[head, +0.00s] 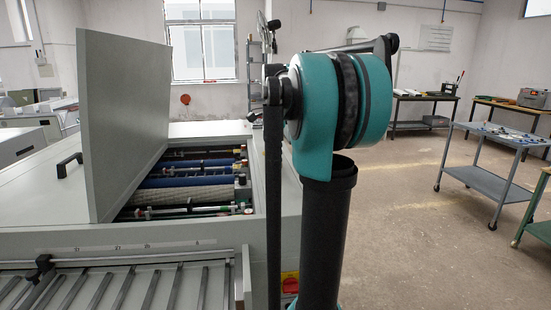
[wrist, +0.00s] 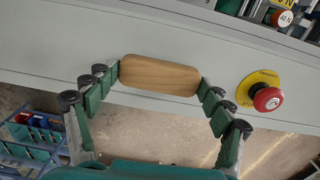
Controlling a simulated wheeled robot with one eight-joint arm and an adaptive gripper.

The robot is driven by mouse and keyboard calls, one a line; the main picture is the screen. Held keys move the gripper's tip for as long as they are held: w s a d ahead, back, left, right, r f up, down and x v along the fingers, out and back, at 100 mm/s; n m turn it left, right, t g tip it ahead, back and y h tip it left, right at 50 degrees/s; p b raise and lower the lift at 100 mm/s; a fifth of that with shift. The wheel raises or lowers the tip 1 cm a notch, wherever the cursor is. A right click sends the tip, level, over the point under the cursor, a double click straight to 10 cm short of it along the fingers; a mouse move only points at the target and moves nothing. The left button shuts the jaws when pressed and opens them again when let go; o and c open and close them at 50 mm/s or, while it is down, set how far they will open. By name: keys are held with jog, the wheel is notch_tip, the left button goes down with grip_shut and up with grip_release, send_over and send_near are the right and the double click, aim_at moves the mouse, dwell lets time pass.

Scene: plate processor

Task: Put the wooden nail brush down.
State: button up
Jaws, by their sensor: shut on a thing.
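The wooden nail brush (wrist: 160,75) is a light-brown rounded block in the upper middle of the wrist view. My gripper (wrist: 159,79) is shut on it, with its green, black-jointed fingers at the brush's two ends. The brush appears in front of a pale grey machine panel; whether it touches the panel, I cannot tell. Its underside and any bristles are hidden. In the head view my own arm fills the middle, and neither the gripper nor the brush can be made out there.
The plate processor (head: 190,240) stands at left, its lid (head: 122,120) raised over exposed rollers (head: 185,195). A red emergency button (wrist: 267,99) is right of the gripper in the wrist view. A metal trolley (head: 487,185) stands at right, with open floor (head: 410,230) before it.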

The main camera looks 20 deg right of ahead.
jog(key=shift+f, duration=0.25)
jog(key=shift+f, duration=0.2)
jog(key=o, duration=1.1)
jog(key=shift+c, duration=0.2)
jog(key=shift+r, duration=0.1)
notch_tip(320, 180, up, 12)
jog(key=shift+r, duration=0.1)
